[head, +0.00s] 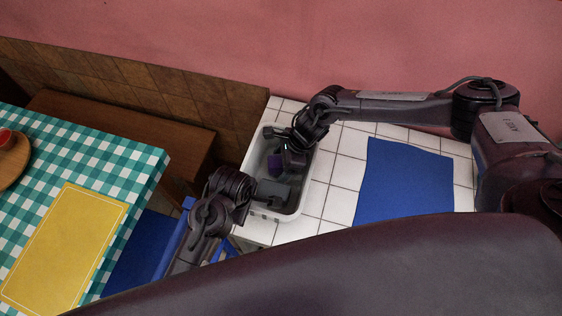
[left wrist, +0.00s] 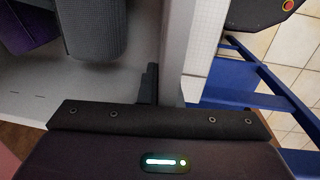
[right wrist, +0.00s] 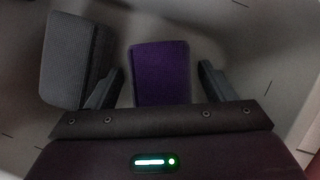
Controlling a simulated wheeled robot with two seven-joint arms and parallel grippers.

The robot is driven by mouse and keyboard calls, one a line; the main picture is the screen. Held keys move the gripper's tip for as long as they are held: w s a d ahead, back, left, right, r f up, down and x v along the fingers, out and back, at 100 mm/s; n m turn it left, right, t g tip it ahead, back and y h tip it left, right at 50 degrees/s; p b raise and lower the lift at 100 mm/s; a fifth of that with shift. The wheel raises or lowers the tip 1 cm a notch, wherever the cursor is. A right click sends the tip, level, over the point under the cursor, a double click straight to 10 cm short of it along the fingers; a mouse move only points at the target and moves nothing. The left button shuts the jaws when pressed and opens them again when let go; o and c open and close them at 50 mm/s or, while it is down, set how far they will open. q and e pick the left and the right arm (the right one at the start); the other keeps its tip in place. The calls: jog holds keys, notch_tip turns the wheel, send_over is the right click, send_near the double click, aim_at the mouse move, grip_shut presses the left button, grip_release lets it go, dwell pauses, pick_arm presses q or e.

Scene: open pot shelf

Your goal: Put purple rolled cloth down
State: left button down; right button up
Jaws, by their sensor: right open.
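The purple rolled cloth (head: 274,163) lies in a white container on the tiled counter; it also shows in the right wrist view (right wrist: 160,72). My right gripper (head: 283,150) is low inside the container. Its two fingers are apart on either side of the cloth's near end in the right wrist view (right wrist: 160,88), with gaps to both sides. My left gripper (head: 250,188) is at the container's near left wall. In the left wrist view one dark fingertip shows beside the wall, so its opening is unclear. Part of the cloth shows at that view's upper left (left wrist: 28,25).
A grey roll (head: 272,193) lies near the purple one in the white container (head: 294,212). A blue mat (head: 405,185) lies flat on the tiled counter (head: 335,170) to the right. A checked table (head: 75,150) with a yellow mat (head: 65,245) stands left.

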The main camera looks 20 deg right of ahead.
jog(key=v, duration=1.2)
jog(key=shift+r, duration=0.1)
pick_arm(q)
jog(key=c, duration=1.5)
grip_release()
jog(key=shift+c, duration=0.2)
